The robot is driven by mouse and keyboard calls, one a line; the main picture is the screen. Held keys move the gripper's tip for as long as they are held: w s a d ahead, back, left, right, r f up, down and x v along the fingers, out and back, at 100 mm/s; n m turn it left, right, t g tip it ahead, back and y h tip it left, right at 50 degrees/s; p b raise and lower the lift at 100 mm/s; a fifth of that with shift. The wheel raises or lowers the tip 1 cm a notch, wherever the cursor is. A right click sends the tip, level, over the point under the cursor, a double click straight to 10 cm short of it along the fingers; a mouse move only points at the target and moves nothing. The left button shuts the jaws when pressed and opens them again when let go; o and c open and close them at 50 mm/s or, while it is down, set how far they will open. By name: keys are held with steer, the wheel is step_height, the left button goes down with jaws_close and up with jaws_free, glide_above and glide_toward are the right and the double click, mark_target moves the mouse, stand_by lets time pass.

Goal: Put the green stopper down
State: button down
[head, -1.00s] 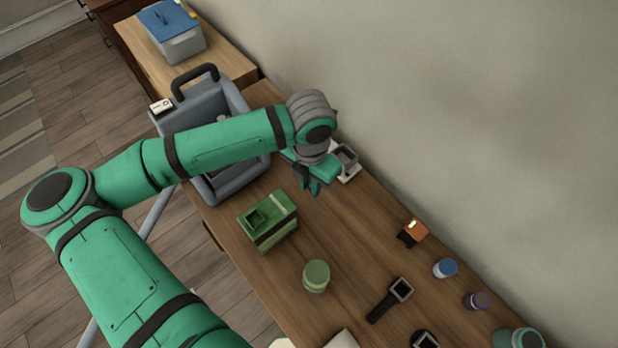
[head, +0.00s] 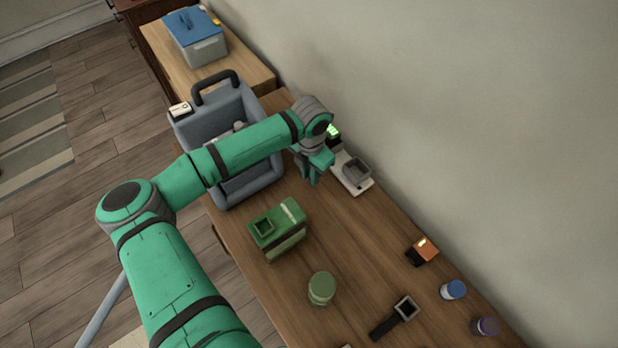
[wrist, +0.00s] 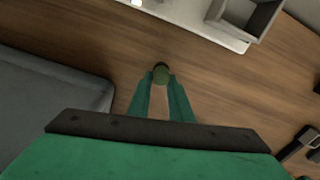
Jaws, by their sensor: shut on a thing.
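My gripper (head: 309,178) hangs over the wooden table, between the open grey-blue case and the white scale. In the wrist view its two green fingers (wrist: 161,80) are closed on the green stopper (wrist: 161,73), a small dark green round piece at the fingertips. Bare wood shows around the stopper. I cannot tell whether it touches the table. In the head view the stopper is not clearly visible at the fingers.
The grey-blue case (head: 181,131) is close on the left, the scale (head: 361,187) with its grey tray close on the right. A green box (head: 283,241) and a green jar (head: 321,289) stand nearer. An orange-black device (head: 422,250) lies farther right. Bare wood lies between.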

steer(key=shift+f, duration=1.1)
steer(key=shift+f, duration=0.1)
steer(key=c, duration=1.6)
jaws_free()
step_height(320, 180, up, 12)
steer(key=shift+r, duration=0.15)
steer(key=shift+d, duration=0.1)
